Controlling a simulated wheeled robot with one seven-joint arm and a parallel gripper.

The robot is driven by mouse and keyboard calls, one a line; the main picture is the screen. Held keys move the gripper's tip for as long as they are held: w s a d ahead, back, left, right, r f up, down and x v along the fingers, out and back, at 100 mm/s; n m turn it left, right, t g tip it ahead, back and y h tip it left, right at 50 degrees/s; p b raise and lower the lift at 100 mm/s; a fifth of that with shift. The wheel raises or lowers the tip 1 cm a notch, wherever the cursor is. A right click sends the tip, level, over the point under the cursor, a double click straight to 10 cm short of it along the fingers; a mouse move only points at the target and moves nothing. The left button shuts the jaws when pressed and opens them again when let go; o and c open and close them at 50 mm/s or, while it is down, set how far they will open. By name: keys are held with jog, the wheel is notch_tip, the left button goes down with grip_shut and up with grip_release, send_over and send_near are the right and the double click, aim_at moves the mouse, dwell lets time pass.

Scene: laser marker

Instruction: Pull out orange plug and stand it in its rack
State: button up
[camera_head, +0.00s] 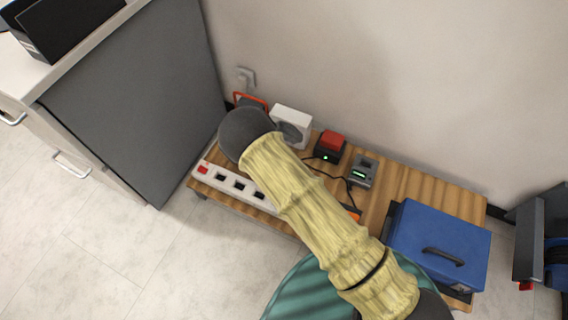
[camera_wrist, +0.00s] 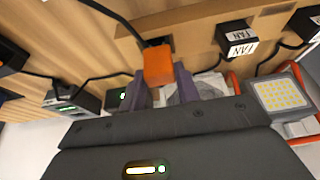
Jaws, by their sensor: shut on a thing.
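The orange plug (camera_wrist: 158,66) is between the fingers of my gripper (camera_wrist: 160,92) in the wrist view, and the gripper is shut on it. The plug is beside a long strip (camera_wrist: 195,32) with black plugs on it; I cannot tell whether its pins are still in a socket. In the head view the white power strip (camera_head: 209,176) lies along the bench's front edge, with a red switch at its left end. My arm hides the plug and gripper there. I cannot identify the rack; an orange patch (camera_head: 351,212) shows beside my arm.
A black plug labelled FAN (camera_wrist: 237,40) sits close beside the orange one. Black cables cross the bench. A white fan (camera_head: 291,122), a red-topped box (camera_head: 330,145) and a grey meter (camera_head: 362,172) stand behind. A blue case (camera_head: 438,243) is at right.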

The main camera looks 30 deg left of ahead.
jog(key=shift+f+b, duration=0.55)
jog(key=shift+f, duration=0.5)
dwell(0.4)
jog(key=o, duration=1.2)
jog(key=p+v, duration=0.7)
jog(key=v, duration=1)
jog(key=shift+r+p, duration=0.2)
jog(key=shift+p, duration=0.1)
jog(key=shift+s, duration=0.1)
notch_tip(320, 180, up, 6)
jog(key=p, duration=0.5)
jog(key=shift+p, duration=0.3)
